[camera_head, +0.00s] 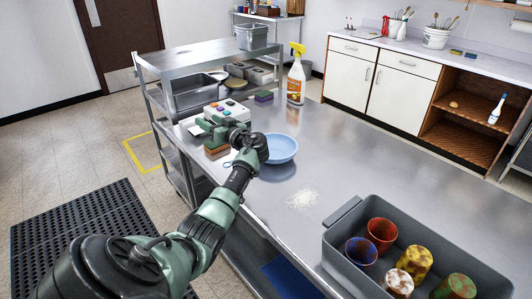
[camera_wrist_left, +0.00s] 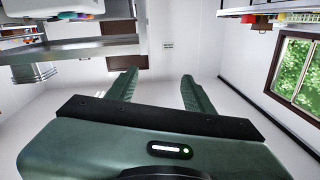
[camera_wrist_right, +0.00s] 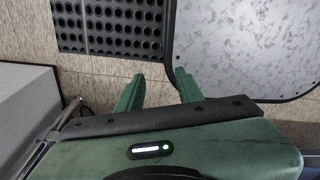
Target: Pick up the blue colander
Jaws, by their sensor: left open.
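The blue colander (camera_head: 283,149) is a light blue round bowl standing upright on the steel table (camera_head: 330,165) in the head view. Its holes are too small to tell, and my left wrist overlaps its left edge. My left gripper (camera_head: 203,128) is to the left of the colander, above the table's far left part, with its fingers pointing away from it. The left wrist view shows its two fingers (camera_wrist_left: 158,80) apart with nothing between them. My right gripper (camera_wrist_right: 157,78) shows only in the right wrist view, fingers apart and empty, over the floor. Neither wrist view shows the colander.
A spray bottle (camera_head: 296,80), a purple-topped sponge (camera_head: 264,96) and a brown sponge (camera_head: 216,150) stand on the table. White powder (camera_head: 302,199) lies in front of the colander. A grey bin (camera_head: 343,255) with several cups fills the near right. The table right of the colander is clear.

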